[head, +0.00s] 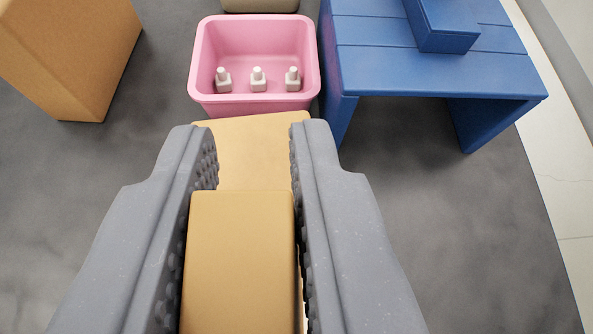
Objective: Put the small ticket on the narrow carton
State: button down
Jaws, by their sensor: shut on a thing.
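My gripper (254,155) reaches forward from the bottom of the head view, with a grey textured finger on each side. It is shut on a smooth tan block (240,262) with rounded edges, whose lower end is cut off by the frame. A paler tan flat-faced thing (250,148) lies just beyond the block, partly hidden by the fingers and the block. I cannot tell which of these two is the small ticket or the narrow carton, nor whether they touch.
A pink bin (254,104) with several small white bottles inside stands straight ahead. A blue bench (430,72) with a blue box (442,25) on it stands at the right. A large tan carton (68,55) is at the upper left.

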aim_at(261, 240)
notch_tip(261, 240, down, 4)
jog(key=shift+r, duration=0.2)
jog(key=c, duration=1.3)
grip_release()
jog(key=v, duration=1.2)
